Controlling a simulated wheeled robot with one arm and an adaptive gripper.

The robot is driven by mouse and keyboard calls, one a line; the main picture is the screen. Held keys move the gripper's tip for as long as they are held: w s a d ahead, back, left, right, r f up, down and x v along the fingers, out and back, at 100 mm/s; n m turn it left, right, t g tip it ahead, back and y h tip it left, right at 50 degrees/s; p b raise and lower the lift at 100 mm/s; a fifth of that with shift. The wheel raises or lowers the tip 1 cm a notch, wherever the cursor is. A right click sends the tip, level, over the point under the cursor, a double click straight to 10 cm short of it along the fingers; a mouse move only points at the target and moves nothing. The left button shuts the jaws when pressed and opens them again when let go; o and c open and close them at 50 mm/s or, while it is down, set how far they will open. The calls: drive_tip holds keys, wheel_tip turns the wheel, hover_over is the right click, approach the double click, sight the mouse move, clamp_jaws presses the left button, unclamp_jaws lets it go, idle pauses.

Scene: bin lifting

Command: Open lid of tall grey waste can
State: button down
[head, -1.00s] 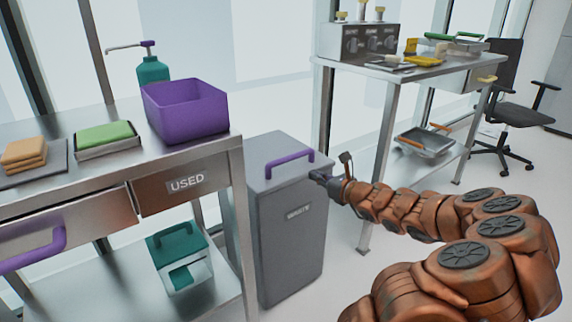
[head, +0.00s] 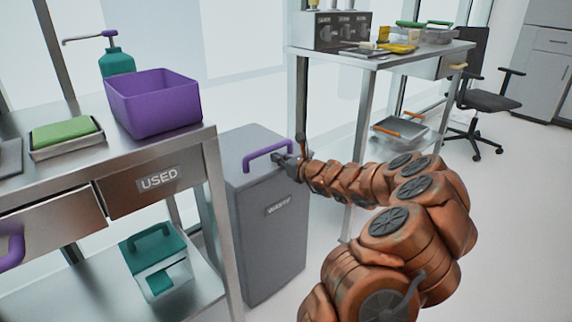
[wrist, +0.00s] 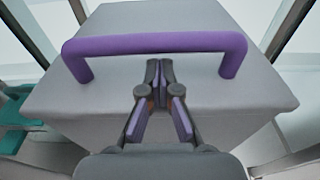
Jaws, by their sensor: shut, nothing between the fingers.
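The tall grey waste can (head: 270,235) stands on the floor with a "WASTE" label on its front. Its lid (head: 240,144) is closed, and a purple bar handle (head: 268,149) arches over the lid. In the wrist view the handle (wrist: 155,43) spans the upper part of the lid (wrist: 75,95). My gripper (head: 278,158) is at the front edge of the lid, just in front of the handle. In the wrist view my gripper (wrist: 160,68) is shut and empty, with its fingertips close to the bar. I cannot tell whether they touch it.
A steel table (head: 100,165) with a "USED" drawer stands left of the can, bearing a purple bin (head: 155,105). A second steel table (head: 385,65) stands behind and to the right, with a chair (head: 485,100) beyond. The floor (head: 500,230) at right is clear.

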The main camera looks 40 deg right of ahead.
drive_tip(key=shift+w+f, duration=0.1)
drive_tip(key=shift+w, duration=0.95)
